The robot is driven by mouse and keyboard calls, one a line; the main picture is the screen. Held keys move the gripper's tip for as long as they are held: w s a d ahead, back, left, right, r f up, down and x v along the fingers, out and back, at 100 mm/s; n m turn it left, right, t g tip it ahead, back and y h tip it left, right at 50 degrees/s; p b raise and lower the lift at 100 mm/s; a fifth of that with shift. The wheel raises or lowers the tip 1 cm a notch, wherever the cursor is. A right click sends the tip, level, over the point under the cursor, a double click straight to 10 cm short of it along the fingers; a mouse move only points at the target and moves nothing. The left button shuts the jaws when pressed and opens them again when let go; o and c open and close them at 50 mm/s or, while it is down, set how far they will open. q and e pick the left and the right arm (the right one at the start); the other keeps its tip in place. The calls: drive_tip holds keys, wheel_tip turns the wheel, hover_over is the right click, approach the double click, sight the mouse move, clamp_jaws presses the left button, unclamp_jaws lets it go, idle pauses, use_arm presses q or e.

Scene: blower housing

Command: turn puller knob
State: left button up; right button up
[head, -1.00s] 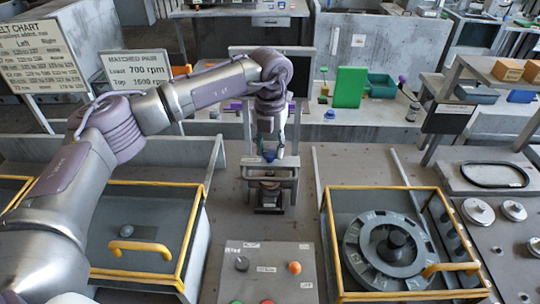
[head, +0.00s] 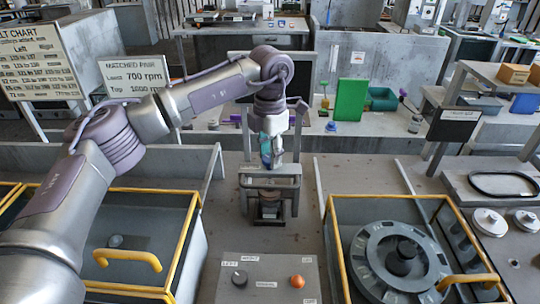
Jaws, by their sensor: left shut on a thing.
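The puller (head: 270,182) is a grey frame with a crossbar, standing upright on the bench in the middle of the head view. My left gripper (head: 271,161) points down at the top of the puller's crossbar. It is shut on a small blue-teal thing there, which looks like the puller knob. The fingers hide most of the knob, so its angle cannot be read. A dark round part sits low inside the puller frame. My right gripper is not in view.
A control panel (head: 266,285) with a dark dial and an orange button is in front of the puller. Yellow-edged housings stand left (head: 130,240) and right (head: 400,255); the right one holds a round grey rotor. A green block (head: 350,100) stands behind.

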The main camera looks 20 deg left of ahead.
use_arm(q)
drive_tip(key=shift+r, duration=0.1)
idle(0.5)
drive_tip(key=o, duration=1.1)
drive_tip(key=shift+o, duration=0.2)
wheel_tip(320, 180, up, 12)
